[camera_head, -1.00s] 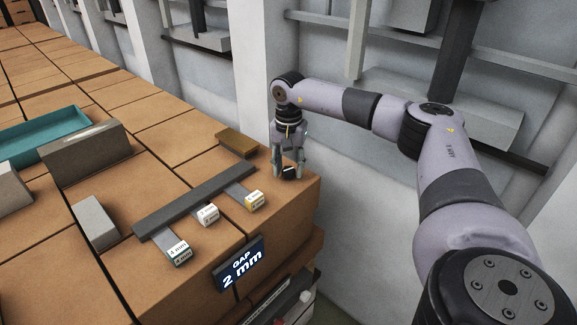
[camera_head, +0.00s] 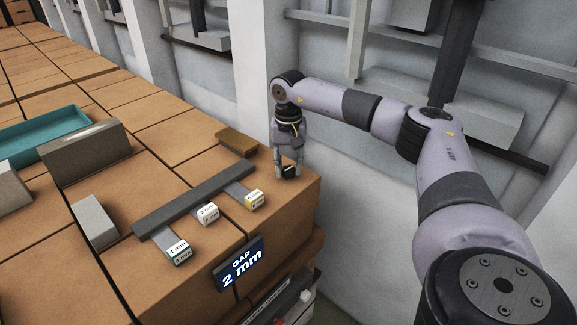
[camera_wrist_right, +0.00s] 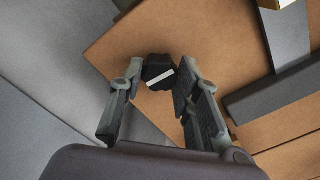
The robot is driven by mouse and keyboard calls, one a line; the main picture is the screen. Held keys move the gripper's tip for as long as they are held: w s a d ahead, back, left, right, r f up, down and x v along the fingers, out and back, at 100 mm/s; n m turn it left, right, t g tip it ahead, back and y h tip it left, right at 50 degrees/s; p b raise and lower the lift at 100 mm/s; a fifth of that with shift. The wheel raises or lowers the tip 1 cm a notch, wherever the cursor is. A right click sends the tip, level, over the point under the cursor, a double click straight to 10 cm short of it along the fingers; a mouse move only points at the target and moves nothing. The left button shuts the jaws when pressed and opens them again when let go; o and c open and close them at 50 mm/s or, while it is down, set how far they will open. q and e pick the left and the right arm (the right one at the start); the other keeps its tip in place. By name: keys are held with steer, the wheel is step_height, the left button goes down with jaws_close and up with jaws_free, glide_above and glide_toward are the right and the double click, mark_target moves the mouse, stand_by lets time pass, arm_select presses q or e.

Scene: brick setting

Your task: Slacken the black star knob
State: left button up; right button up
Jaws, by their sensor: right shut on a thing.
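The black star knob (camera_wrist_right: 157,73) stands near the corner of the brick-coloured block, with a white bar mark on its top. It also shows small and dark in the head view (camera_head: 289,171). My right gripper (camera_head: 288,174) points down over it. My left gripper is not in view.
A dark bar (camera_head: 196,202) holds gauge strips with white end tags, including a 2 mm one (camera_head: 207,213). A sign (camera_head: 240,263) reads "GAP 2 mm". A brown block (camera_head: 237,141), grey blocks and a teal tray (camera_head: 45,137) lie left of the gripper.

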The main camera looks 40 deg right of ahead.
mark_target(289, 168)
steer(key=o, duration=1.1)
steer(key=shift+o, duration=0.2)
step_height(289, 168, up, 12)
stand_by(0.5)
